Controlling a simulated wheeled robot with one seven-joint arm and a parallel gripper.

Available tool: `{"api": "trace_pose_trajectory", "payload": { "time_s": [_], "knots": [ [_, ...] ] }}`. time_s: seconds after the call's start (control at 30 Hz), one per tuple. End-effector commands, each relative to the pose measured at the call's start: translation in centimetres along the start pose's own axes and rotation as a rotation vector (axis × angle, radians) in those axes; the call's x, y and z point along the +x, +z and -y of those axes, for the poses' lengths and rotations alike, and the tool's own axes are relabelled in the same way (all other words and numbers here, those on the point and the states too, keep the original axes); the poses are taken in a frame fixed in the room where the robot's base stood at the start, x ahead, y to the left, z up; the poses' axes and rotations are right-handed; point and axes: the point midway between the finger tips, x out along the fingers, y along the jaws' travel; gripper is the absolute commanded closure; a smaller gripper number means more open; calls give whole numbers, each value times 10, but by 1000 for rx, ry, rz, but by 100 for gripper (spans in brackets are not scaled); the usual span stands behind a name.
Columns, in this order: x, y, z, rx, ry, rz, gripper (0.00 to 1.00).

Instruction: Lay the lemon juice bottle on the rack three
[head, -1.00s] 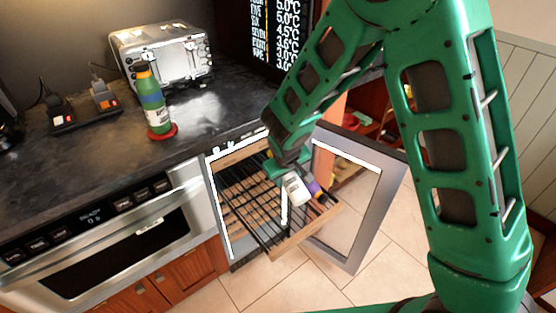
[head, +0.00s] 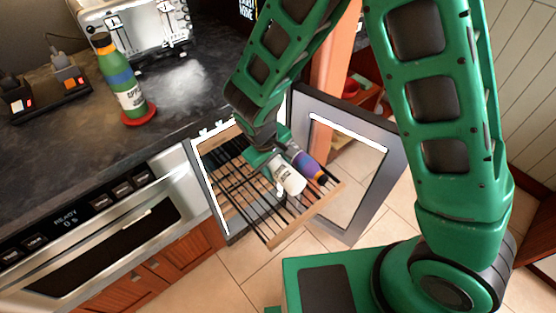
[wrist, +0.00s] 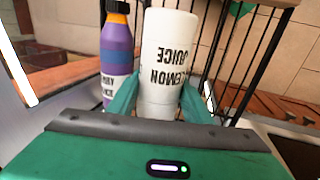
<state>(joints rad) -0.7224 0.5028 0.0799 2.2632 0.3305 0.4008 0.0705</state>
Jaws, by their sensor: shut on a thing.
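The white lemon juice bottle (head: 289,176) is held in my gripper (head: 272,160), over the right part of a pulled-out wire rack with a wooden front (head: 305,216). In the wrist view the bottle (wrist: 167,57) reads "LEMON JUICE" upside down, and the green fingers of my gripper (wrist: 158,97) are shut on its sides. The bottle points along the rack bars toward the wooden front. I cannot tell whether it touches the bars. Which rack number this is cannot be read.
A purple bottle with an orange band (head: 307,164) lies on the rack right beside the lemon juice bottle. The open glass door (head: 372,190) stands to the right. A green bottle (head: 122,80) on a red coaster and a toaster (head: 135,30) stand on the counter. The rack's left part is clear.

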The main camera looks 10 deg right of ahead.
Motion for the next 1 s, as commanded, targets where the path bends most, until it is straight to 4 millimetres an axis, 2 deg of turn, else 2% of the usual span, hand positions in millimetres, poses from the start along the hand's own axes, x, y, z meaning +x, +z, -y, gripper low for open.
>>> {"api": "trace_pose_trajectory", "payload": {
  "time_s": [0.43, 0.77, 0.97, 1.0],
  "knots": [
    [40, 0, 12, -2, 0, 0, 91],
    [54, 3, 15, -5, -3, 9, 91],
    [60, -2, 15, -9, -11, 16, 91],
    [61, -4, 14, -9, -12, 17, 53]
  ]
}}
